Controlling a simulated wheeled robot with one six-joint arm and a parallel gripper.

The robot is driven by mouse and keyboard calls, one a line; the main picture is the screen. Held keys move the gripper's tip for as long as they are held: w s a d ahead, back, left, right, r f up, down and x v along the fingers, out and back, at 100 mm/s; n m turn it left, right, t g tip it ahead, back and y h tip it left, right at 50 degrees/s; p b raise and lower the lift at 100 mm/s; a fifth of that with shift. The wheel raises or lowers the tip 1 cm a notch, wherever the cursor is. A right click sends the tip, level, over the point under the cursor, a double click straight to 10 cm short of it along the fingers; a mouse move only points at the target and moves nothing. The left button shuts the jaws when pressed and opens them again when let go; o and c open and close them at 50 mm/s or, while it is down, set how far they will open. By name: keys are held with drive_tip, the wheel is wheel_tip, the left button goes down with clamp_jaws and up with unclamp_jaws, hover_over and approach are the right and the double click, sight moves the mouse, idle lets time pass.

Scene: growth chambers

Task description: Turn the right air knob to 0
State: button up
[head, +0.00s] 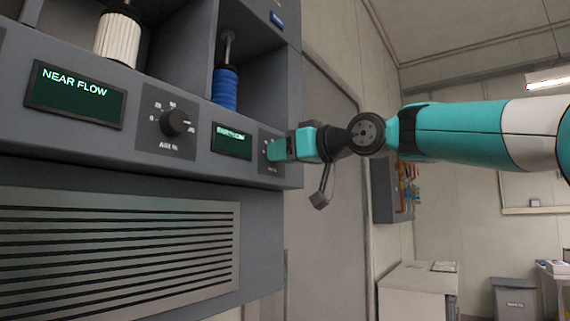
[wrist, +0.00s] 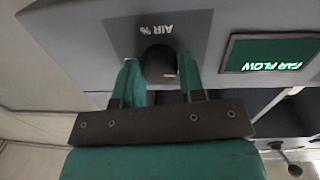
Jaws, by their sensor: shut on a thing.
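The right air knob (wrist: 160,62) is a dark round knob below the upside-down "AIR %" label in the wrist view. My gripper (wrist: 159,80) has one teal finger on each side of the knob and is shut on it. A small pale mark shows on the knob's lower edge, but its setting cannot be read because the scale is hidden. In the head view my gripper (head: 272,150) reaches in from the right and covers the right knob. The "FAR FLOW" display (wrist: 272,53) is lit beside it; it also shows in the head view (head: 231,141).
The left air knob (head: 174,122) and "NEAR FLOW" display (head: 75,95) are on the same panel. Above are open bays with a white ribbed cylinder (head: 118,38) and a blue one (head: 225,88). A vent grille (head: 120,255) lies below.

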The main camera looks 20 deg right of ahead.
drive_tip(key=shift+f+n+b, duration=0.1)
drive_tip(key=shift+n+b, duration=0.25)
drive_tip(key=shift+n, duration=0.25)
drive_tip(key=o, duration=0.9)
drive_tip(key=shift+b+v, duration=1.2)
drive_tip(key=shift+v, duration=7.45)
